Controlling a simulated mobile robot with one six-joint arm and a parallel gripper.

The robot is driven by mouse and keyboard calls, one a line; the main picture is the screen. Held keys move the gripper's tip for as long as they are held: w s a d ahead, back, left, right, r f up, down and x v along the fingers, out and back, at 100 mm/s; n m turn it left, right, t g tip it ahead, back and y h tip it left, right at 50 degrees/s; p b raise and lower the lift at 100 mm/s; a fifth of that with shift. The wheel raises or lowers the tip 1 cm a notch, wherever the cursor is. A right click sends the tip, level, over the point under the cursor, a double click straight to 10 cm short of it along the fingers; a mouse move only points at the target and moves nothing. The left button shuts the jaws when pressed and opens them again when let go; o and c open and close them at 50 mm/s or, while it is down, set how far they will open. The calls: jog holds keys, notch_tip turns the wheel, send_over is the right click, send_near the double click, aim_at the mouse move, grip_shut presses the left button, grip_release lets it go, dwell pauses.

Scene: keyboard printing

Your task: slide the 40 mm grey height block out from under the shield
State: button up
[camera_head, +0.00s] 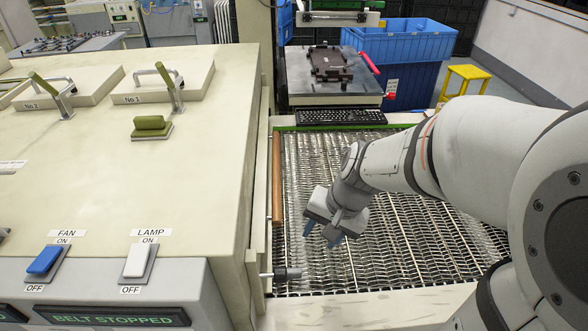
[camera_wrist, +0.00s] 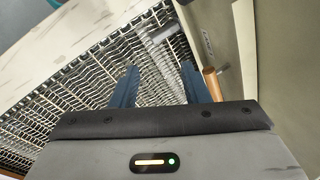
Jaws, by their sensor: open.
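My gripper (camera_head: 320,236) hangs above the wire mesh belt (camera_head: 400,235), its blue fingers pointing down toward the belt. In the wrist view the fingers (camera_wrist: 160,70) are spread apart with nothing held between them. The shield looks to be the pale panel (camera_head: 257,190) along the left edge of the belt, with an orange-brown bar (camera_head: 277,180) beside it.
The large cream machine housing (camera_head: 200,190) bounds the belt on the left. A black keyboard (camera_head: 340,117) lies across the far end, before a press table (camera_head: 330,85). Blue crates (camera_head: 405,45) and a yellow stool (camera_head: 467,75) stand beyond. The mesh right of my gripper is bare.

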jog(key=w+a+f+m+y+p, duration=0.25)
jog(key=w+f+m, duration=0.25)
jog(key=f+m, duration=0.25)
jog(key=m+g+h+p, duration=0.1)
jog(key=m+p, duration=0.2)
jog(key=m, duration=0.3)
send_near(293, 270)
notch_tip(293, 270, down, 2)
jog(key=x, duration=0.2)
jog(key=b+x, duration=0.1)
jog(key=x, duration=0.2)
jog(key=b+x, duration=0.1)
jog(key=x, duration=0.2)
jog(key=shift+a+r, duration=0.2)
jog(key=shift+a, duration=0.15)
grip_shut()
